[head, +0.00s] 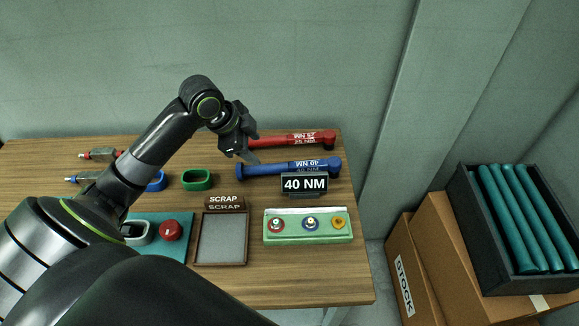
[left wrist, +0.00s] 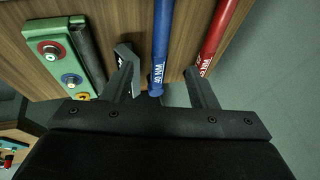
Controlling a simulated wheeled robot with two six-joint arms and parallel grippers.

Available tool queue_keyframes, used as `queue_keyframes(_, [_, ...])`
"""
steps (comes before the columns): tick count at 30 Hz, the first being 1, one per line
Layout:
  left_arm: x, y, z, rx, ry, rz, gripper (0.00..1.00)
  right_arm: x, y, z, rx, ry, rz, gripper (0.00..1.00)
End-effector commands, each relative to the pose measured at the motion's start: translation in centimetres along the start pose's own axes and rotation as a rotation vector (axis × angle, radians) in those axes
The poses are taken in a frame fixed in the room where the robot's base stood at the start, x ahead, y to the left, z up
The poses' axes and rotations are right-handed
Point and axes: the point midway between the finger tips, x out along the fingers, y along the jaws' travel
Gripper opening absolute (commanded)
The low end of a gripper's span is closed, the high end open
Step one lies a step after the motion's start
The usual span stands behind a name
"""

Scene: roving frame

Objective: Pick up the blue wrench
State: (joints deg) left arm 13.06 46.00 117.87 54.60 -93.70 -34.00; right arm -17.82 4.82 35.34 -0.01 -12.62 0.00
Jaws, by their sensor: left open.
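The blue wrench (head: 285,169) lies on the wooden table, roughly left to right, with a white 40 NM label near its right end. My left gripper (head: 250,146) is open and empty, over the back part of the table near the wrench's left part. In the left wrist view, the blue wrench (left wrist: 161,45) runs into the gap between the two open fingers of the left gripper (left wrist: 162,76). The fingers stand apart from it on either side. I cannot tell the exact height of the fingertips. My right gripper is not in view.
A red wrench (head: 300,140) lies just behind, near one finger. A 40 NM sign (head: 304,185) stands close in front. A green tray (head: 308,239), a scrap tray (head: 221,262) and a green ring (head: 197,187) sit around. Boxes (head: 420,265) stand at right.

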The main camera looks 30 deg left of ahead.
Motion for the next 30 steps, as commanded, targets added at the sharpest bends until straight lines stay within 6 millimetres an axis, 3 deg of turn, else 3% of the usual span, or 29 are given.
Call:
queue_keyframes(12, [6.8,0.1,0.0,-0.004,0.001,0.003,0.53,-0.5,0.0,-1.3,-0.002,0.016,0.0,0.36])
queue_keyframes(20, [8.5,0.0,-0.1,-0.002,0.001,0.001,0.53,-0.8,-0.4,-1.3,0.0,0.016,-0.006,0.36])
queue_keyframes(30, [12.7,-0.1,-0.2,-0.002,0.0,0.002,0.53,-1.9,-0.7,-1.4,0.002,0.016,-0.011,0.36])
